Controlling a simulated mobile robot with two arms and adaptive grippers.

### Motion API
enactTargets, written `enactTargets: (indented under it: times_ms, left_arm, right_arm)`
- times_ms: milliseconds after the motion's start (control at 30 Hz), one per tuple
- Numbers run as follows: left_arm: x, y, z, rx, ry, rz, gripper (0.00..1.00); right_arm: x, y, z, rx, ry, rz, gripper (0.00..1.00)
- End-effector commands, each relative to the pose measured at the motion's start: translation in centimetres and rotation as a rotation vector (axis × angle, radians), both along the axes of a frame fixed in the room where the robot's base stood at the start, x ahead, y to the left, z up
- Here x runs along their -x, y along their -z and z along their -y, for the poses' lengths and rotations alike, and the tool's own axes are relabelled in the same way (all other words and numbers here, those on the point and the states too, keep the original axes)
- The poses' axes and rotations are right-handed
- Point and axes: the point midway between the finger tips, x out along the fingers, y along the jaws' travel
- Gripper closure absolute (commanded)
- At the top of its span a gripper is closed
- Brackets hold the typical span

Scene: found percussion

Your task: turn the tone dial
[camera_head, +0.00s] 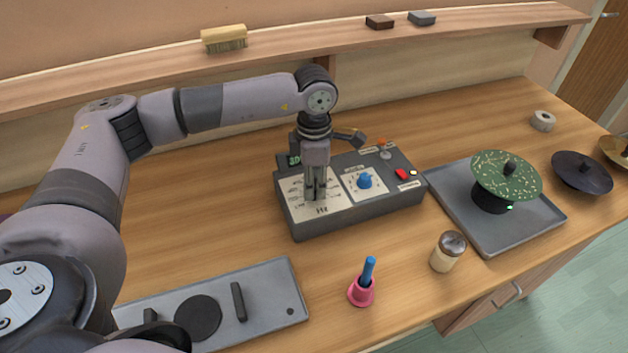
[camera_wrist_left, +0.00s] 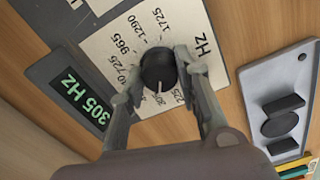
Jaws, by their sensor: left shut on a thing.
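The tone dial (camera_wrist_left: 158,68) is a round black knob with a white pointer line, on a pale printed scale marked in Hz. The left wrist view shows it between the fingers of my left gripper (camera_head: 316,192), which is shut on it from above. The pointer is toward the lower-numbered end of the scale, partly behind the fingers. A green display (camera_wrist_left: 80,100) beside the scale reads 305 HZ. In the head view the dial is hidden by my gripper on the left part of the grey control box (camera_head: 345,215). My right gripper is not in view.
The box also has a blue knob (camera_head: 365,181), a red button (camera_head: 401,174) and an orange-tipped lever (camera_head: 382,146). A tray with a green speckled disc (camera_head: 505,172) stands to the right. A jar (camera_head: 448,252), a pink holder (camera_head: 361,292) and a grey tray (camera_head: 270,290) lie in front.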

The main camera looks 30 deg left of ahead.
Motion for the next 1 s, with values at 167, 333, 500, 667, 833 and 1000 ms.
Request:
enactTargets:
  times_ms: [167, 333, 500, 667, 833, 1000]
  left_arm:
    - [-0.1, -0.1, 0.0, 0.001, -0.001, 0.003, 0.59]
    - [0.0, 0.0, 0.0, 0.000, -0.001, 0.001, 0.49]
    - [0.0, 0.0, 0.0, 0.001, -0.001, 0.001, 0.49]
    - [-0.1, -0.4, 0.0, 0.001, -0.001, 0.002, 0.49]
    - [-0.1, -2.8, 0.0, 0.000, -0.001, 0.005, 0.49]
    - [-0.1, -6.5, 0.0, 0.002, -0.001, 0.005, 0.49]
  right_arm:
    - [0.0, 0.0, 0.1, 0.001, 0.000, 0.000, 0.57]
    - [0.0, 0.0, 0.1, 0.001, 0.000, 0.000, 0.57]
    - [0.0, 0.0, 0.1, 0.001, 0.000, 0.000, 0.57]
    - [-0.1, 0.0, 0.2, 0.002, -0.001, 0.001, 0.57]
    - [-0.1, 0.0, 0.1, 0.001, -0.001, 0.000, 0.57]
    - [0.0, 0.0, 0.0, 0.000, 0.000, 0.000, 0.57]
